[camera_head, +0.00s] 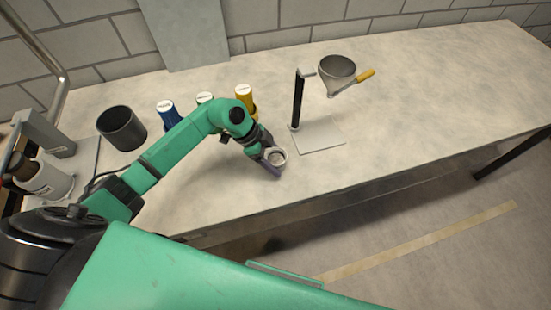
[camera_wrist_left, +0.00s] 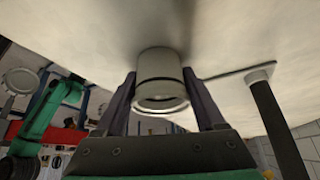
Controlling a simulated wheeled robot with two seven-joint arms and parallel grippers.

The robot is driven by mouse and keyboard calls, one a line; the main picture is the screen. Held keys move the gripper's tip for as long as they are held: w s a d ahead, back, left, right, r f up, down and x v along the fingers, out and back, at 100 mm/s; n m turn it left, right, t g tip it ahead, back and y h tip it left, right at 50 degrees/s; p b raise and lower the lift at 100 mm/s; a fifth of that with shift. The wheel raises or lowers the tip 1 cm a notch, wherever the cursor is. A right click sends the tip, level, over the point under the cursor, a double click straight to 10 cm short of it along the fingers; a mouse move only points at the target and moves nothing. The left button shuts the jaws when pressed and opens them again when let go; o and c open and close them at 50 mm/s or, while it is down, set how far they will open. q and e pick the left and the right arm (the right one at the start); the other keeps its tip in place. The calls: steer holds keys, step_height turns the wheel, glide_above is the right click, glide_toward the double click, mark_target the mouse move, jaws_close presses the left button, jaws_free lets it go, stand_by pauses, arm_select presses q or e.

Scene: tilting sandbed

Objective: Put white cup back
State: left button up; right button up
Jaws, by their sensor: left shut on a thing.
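My left gripper (camera_head: 273,159) is shut on the white cup (camera_head: 277,153), near the front of the table, left of the funnel stand. In the left wrist view, the white cup (camera_wrist_left: 160,68) sits between the two dark fingers of the gripper (camera_wrist_left: 163,95). It is pale, with a dark band near its rim. My right gripper is in neither view.
Blue (camera_head: 167,113), white-topped (camera_head: 204,98) and yellow (camera_head: 245,97) containers stand behind my left arm. A dark grey pot (camera_head: 122,128) is at left. The table's right part (camera_head: 440,85) is clear.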

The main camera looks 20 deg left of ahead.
arm_select(q)
steer(key=o, duration=1.4)
steer(key=shift+f, duration=0.1)
steer(key=shift+o, duration=0.2)
steer(key=b+v, duration=0.2)
steer(key=v, duration=1)
steer(key=shift+r, duration=0.25)
